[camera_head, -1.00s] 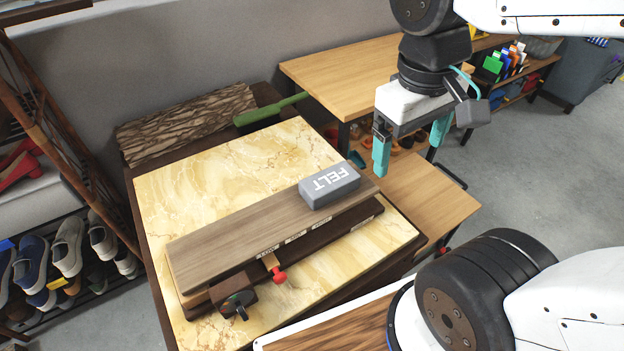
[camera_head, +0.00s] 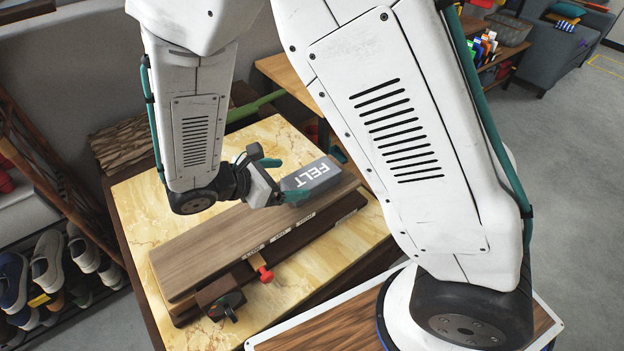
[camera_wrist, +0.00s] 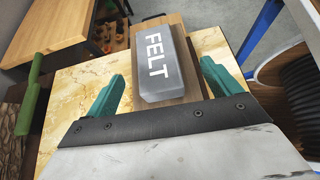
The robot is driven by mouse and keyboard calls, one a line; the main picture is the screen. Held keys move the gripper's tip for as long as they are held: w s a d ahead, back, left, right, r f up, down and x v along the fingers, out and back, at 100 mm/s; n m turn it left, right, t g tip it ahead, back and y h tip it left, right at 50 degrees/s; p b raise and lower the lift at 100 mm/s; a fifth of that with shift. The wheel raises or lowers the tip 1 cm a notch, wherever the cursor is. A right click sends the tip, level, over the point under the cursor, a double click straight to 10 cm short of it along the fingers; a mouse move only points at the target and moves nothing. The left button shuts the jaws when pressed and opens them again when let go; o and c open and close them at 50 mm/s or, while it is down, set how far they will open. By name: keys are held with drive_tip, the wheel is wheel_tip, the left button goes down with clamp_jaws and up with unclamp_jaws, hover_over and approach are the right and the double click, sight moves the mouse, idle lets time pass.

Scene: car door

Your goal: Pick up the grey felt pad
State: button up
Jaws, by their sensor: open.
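The grey felt pad (camera_head: 312,180) is a block with white FELT lettering. It lies on the right end of a wooden board (camera_head: 215,240). My gripper (camera_head: 282,180) is at the pad's left end in the head view, with its teal fingers apart. In the wrist view the pad (camera_wrist: 162,65) lies ahead of and between the two open fingers of my gripper (camera_wrist: 162,88). The fingers stand to either side with space around the pad, and nothing is held. I cannot tell the exact height gap. My arm hides part of the board and table.
The board sits on a darker labelled base with a red knob (camera_head: 265,274) on a yellow marbled table (camera_head: 140,205). A green-handled tool (camera_head: 258,106) lies at the back. Shoes (camera_head: 48,262) stand on a rack at left. A wooden table (camera_wrist: 55,32) is beyond.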

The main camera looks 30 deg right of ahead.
sight(308, 176)
drive_tip(key=shift+w+f, duration=0.1)
drive_tip(key=shift+f, duration=0.25)
drive_tip(key=x, duration=0.7)
drive_tip(key=shift+w+d+f, duration=0.1)
drive_tip(key=shift+w+d, duration=0.05)
drive_tip(key=shift+w, duration=0.2)
drive_tip(key=c, duration=1.1)
